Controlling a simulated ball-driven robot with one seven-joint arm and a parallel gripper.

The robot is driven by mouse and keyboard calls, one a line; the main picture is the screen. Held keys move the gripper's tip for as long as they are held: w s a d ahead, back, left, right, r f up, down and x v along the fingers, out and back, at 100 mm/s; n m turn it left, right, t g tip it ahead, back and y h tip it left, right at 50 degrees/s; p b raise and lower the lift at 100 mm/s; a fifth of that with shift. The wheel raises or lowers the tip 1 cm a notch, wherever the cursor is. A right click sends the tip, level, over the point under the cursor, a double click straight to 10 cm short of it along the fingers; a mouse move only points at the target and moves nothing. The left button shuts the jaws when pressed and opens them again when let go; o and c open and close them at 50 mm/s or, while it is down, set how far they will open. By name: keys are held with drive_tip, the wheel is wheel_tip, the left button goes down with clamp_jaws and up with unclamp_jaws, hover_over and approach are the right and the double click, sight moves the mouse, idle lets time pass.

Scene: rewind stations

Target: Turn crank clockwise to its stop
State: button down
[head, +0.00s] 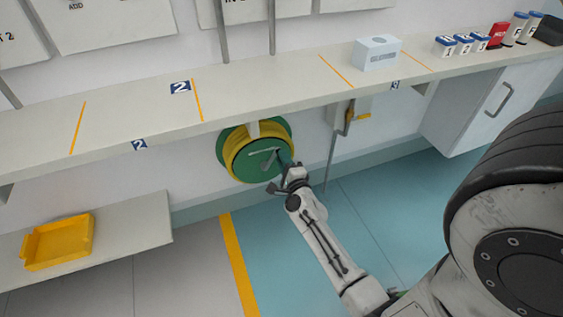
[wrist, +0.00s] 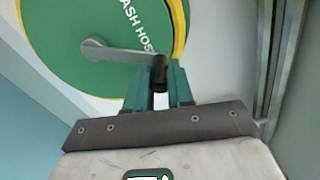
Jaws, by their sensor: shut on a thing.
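A green hose reel (head: 259,160) with a yellow hose wound on it hangs on the wall below the counter. Its grey crank (head: 263,152) lies across the reel's face. In the wrist view the green reel face (wrist: 70,70) carries white lettering, partly cut off, and the crank arm (wrist: 115,52) runs from the hub rightward to a dark handle (wrist: 159,72). My gripper (wrist: 160,88) is shut on that handle, with its green fingers on either side of it. In the head view my gripper (head: 285,168) is at the reel's right side, and its fingers are hard to make out.
The counter (head: 240,105) overhangs the reel. A yellow-handled valve (head: 358,115) and a vertical pipe (head: 333,150) are to the right. A white cabinet (head: 470,110) stands farther right. A yellow tray (head: 60,240) sits on a low shelf at left. The floor before the reel is clear.

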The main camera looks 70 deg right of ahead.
drive_tip(key=shift+s+f, duration=0.1)
drive_tip(key=shift+s, duration=0.05)
drive_tip(key=c, duration=1)
unclamp_jaws()
drive_tip(key=p+v, duration=0.1)
drive_tip(key=v, duration=0.9)
drive_tip(key=shift+s+a, duration=0.15)
drive_tip(key=shift+a, duration=0.1)
